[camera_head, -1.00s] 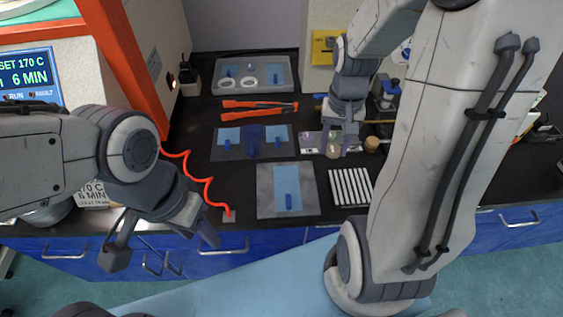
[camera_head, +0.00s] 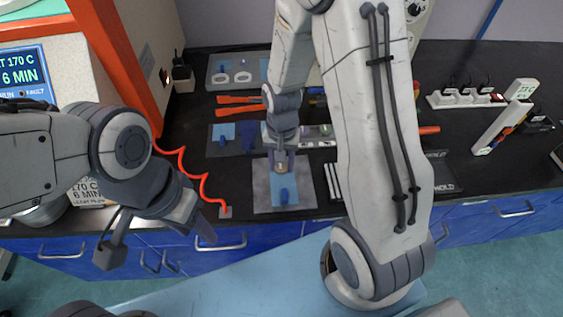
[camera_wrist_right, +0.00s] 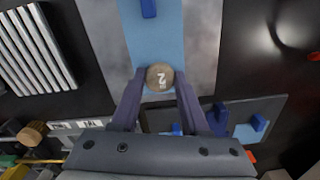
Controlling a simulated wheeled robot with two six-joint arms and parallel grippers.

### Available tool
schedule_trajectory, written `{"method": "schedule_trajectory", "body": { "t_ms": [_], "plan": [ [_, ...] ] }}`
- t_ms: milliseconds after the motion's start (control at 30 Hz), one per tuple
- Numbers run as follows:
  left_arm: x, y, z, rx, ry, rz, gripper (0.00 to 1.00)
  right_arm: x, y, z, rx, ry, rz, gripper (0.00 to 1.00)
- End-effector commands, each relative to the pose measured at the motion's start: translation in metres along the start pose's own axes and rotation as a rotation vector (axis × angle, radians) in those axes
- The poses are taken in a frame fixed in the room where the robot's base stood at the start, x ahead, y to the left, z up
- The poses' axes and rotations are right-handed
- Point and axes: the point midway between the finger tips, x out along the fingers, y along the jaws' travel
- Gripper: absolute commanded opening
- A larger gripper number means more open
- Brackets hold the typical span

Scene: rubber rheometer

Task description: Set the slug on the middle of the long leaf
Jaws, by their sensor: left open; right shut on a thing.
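The slug (camera_wrist_right: 160,77) is a small round brown disc marked 2. My right gripper (camera_wrist_right: 159,97) is shut on it, one finger on each side. The long leaf (camera_wrist_right: 155,42) is a light blue strip with a dark blue tab, on a grey plate (camera_wrist_right: 204,42). In the head view my right gripper (camera_head: 281,158) hangs over the far part of the leaf (camera_head: 291,181) and plate (camera_head: 262,200). The gap between slug and leaf cannot be judged. My left gripper (camera_head: 155,246) is open and empty, in front of the bench at the left.
A dark mat (camera_head: 217,144) with blue pieces lies behind the plate. Further back are an orange-handled tool (camera_head: 238,105) and a grey tray (camera_head: 213,72). A ribbed white block (camera_head: 332,180) stands right of the plate. A red coiled cord (camera_head: 203,188) lies at left.

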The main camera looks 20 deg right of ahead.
Motion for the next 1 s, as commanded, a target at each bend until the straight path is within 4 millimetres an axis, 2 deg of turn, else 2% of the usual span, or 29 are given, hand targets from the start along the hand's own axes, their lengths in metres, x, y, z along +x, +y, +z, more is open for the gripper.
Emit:
{"method": "schedule_trajectory", "body": {
  "t_ms": [333, 367, 400, 433, 767, 867, 1000],
  "plan": [
    [0.003, 0.0, 0.0, 0.0, 0.0, 0.0, 0.5, 0.004, 0.0, 0.0, 0.0, 0.0, 0.0, 0.0],
    [0.003, 0.0, 0.0, 0.0, 0.0, 0.0, 0.5, 0.004, 0.0, 0.0, 0.0, 0.0, 0.0, 0.48],
    [0.002, 0.0, 0.0, 0.0, 0.0, 0.0, 0.5, 0.003, 0.0, 0.0, 0.0, 0.0, 0.0, 0.64],
    [0.002, 0.0, 0.0, 0.0, 0.0, 0.0, 0.5, 0.003, 0.0, 0.0, 0.0, 0.0, 0.0, 0.75],
    [0.001, 0.0, 0.0, 0.0, 0.0, 0.0, 0.5, 0.001, 0.0, 0.0, 0.0, 0.0, 0.0, 0.75],
    [-0.001, 0.0, 0.0, 0.0, 0.0, 0.0, 0.5, -0.006, 0.0, -0.001, 0.0, 0.003, -0.002, 0.75],
    [-0.004, 0.0, 0.0, 0.0, 0.0, 0.0, 0.5, -0.03, -0.001, -0.002, 0.0, 0.006, -0.004, 0.75]
  ]
}}
